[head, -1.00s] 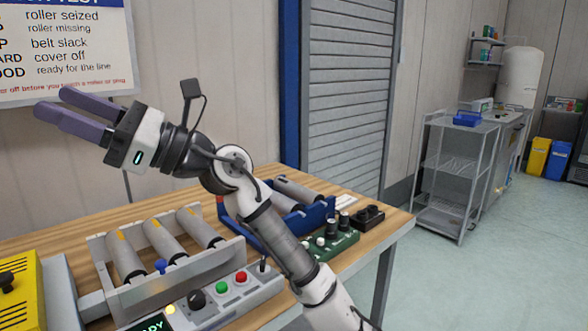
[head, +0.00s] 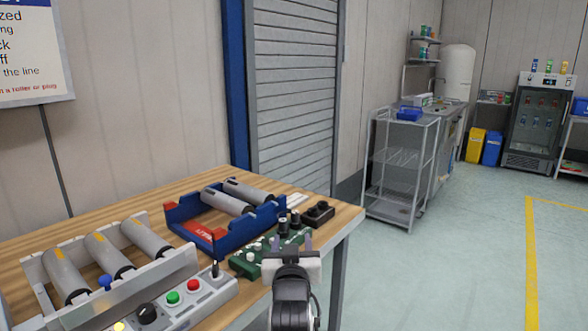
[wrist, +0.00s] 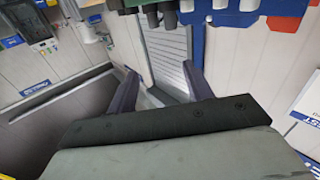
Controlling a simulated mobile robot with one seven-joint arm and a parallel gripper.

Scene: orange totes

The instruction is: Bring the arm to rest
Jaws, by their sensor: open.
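My gripper (head: 292,246) is at the lower middle of the head view, in front of the bench's right part. Whether the gripper touches anything on the bench cannot be told.
The wooden bench (head: 180,190) holds a blue bin (head: 205,243) with grey rollers, a roller frame (head: 150,275), a control box with coloured buttons (head: 185,305) and the green board (head: 250,262). A wire cart (head: 400,165) stands to the right. The floor (head: 450,260) there is clear.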

